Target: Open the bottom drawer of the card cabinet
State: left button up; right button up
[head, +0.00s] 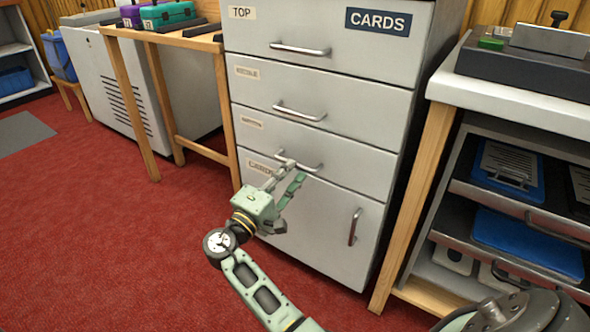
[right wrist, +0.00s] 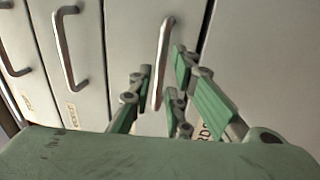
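The grey card cabinet (head: 320,75) stands in the middle of the head view, with a CARDS plate at its top right. Its bottom drawer (head: 345,168) is the third one down and looks shut, flush with the drawers above. The drawer's bar handle (head: 312,168) is partly hidden behind my gripper; it also shows in the right wrist view (right wrist: 163,50). My right gripper (head: 291,174) is at this handle, with its green fingers apart on either side of the bar in the right wrist view (right wrist: 165,68). I cannot tell whether they touch it. My left gripper is out of view.
Below the bottom drawer is a cupboard door with a vertical handle (head: 354,227). A wooden-legged bench (head: 425,190) with a tray rack (head: 510,215) stands close on the right. A wooden table (head: 130,90) stands on the left. Red carpet (head: 90,250) in front is clear.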

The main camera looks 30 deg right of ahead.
jog(key=shift+b+x, duration=0.3)
jog(key=shift+x, duration=1.4)
jog(key=shift+c, duration=0.3)
grip_shut()
jog(key=shift+f, duration=0.1)
